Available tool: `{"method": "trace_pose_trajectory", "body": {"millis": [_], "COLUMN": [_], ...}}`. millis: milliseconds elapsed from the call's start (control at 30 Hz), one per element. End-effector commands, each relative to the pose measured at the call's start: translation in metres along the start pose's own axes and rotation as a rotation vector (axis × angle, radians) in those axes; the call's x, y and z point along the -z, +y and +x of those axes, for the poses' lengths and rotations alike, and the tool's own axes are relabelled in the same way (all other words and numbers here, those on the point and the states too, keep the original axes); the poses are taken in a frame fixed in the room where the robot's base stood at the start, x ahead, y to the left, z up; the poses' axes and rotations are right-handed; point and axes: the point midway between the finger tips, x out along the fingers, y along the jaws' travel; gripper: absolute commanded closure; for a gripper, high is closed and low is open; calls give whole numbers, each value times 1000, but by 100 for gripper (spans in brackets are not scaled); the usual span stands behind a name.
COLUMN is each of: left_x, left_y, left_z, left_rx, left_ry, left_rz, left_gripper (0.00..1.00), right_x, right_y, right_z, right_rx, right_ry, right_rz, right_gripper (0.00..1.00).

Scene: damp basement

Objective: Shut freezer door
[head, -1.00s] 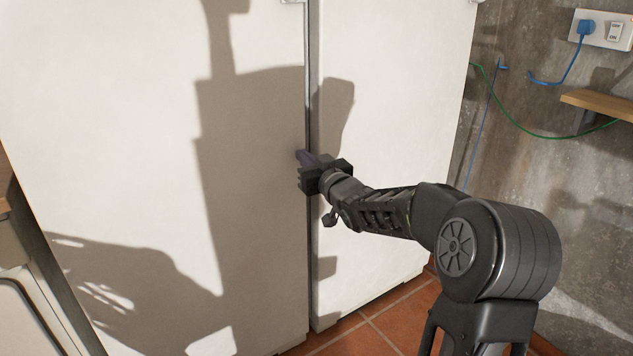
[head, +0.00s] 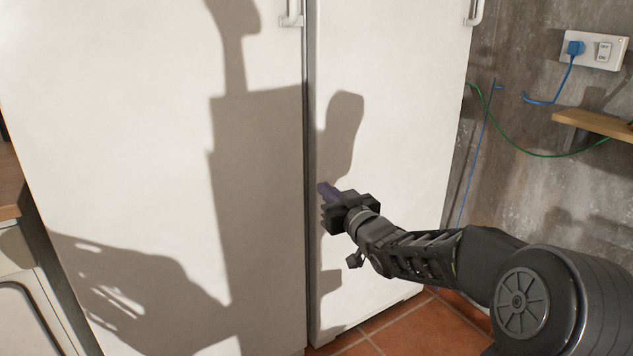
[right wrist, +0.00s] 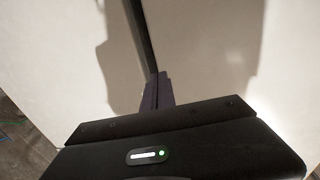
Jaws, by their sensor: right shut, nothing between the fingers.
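Two tall white doors stand side by side, a left one (head: 150,150) and a right one (head: 400,130). I cannot tell which is the freezer's. A narrow dark seam runs between them, and both look shut or nearly so. My right gripper (head: 326,190) is shut and empty, its fingertips in front of the right door close to the seam. I cannot tell whether they touch it. In the right wrist view the closed fingers (right wrist: 157,90) point at the dark seam between the pale panels. My left gripper is not in view.
Handles show at the top of the left door (head: 292,14) and right door (head: 474,12). A wall socket (head: 594,50), hanging cables and a wooden shelf (head: 597,123) are at right. A counter (head: 10,190) stands at left. Tiled floor (head: 400,320) shows below.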

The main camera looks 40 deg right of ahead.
Motion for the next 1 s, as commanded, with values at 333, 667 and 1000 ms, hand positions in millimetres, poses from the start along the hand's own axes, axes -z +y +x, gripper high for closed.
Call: {"method": "trace_pose_trajectory", "body": {"millis": [333,667,1000], "left_x": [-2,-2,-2], "left_y": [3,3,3], "left_z": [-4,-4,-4], "left_rx": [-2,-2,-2], "left_ry": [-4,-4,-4], "left_rz": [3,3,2], "left_gripper": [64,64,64], "right_x": [-1,-1,-12], "right_y": [3,3,9], "right_z": [-30,-29,-31], "right_rx": [1,1,-34], "right_ry": [-1,-1,-40], "right_rz": [1,1,-4], "right_gripper": [100,100,100]}}
